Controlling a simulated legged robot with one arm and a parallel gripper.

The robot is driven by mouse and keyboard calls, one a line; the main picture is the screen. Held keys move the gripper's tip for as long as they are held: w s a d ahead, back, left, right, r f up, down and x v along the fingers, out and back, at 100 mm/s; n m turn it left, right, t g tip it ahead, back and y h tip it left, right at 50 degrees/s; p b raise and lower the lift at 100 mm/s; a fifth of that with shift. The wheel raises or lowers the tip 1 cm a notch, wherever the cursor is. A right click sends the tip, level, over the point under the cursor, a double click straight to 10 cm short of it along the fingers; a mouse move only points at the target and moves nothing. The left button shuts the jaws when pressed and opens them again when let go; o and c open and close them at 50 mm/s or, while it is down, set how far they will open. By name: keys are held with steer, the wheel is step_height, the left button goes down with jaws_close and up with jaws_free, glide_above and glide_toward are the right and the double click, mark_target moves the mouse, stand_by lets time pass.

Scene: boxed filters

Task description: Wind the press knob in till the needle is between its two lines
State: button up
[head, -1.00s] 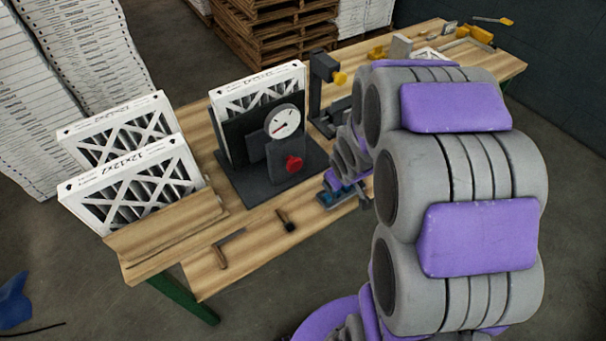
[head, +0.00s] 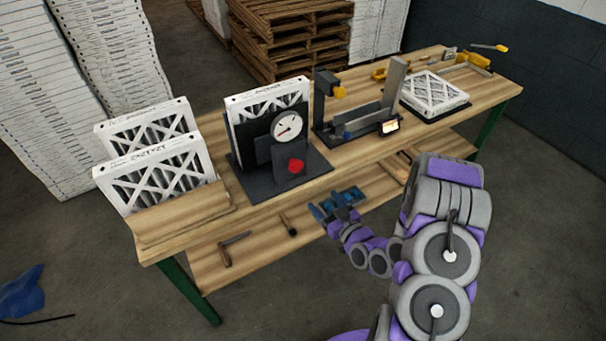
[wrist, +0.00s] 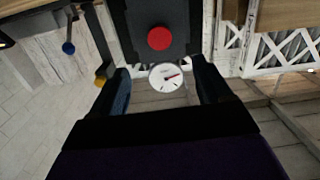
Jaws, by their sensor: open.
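The red press knob (head: 296,166) sits on the front of a dark press (head: 262,148), below a round white dial (head: 287,125). A white-framed filter (head: 268,97) stands in the press behind the dial. My gripper (head: 336,205) is open and empty, in front of the bench, lower and to the right of the knob and apart from it. In the upside-down wrist view, the knob (wrist: 159,38) and dial (wrist: 166,77) show between my spread fingers. The needle points to the right there; its place against the two lines is too small to tell.
Two filters stand at the bench's left behind a wooden board (head: 181,213). A dark fixture with a yellow knob (head: 340,92) stands right of the press. Another filter (head: 434,91) lies flat farther right. Tools lie on the lower shelf (head: 262,250). Open floor lies before the bench.

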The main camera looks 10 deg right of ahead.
steer(key=t, duration=0.1)
steer(key=b, duration=0.8)
glide_toward(297, 167)
steer(key=shift+m, duration=0.3)
steer(key=b+x, duration=0.3)
steer(key=x, duration=0.6)
steer(key=shift+w, duration=0.2)
steer(key=c, duration=1)
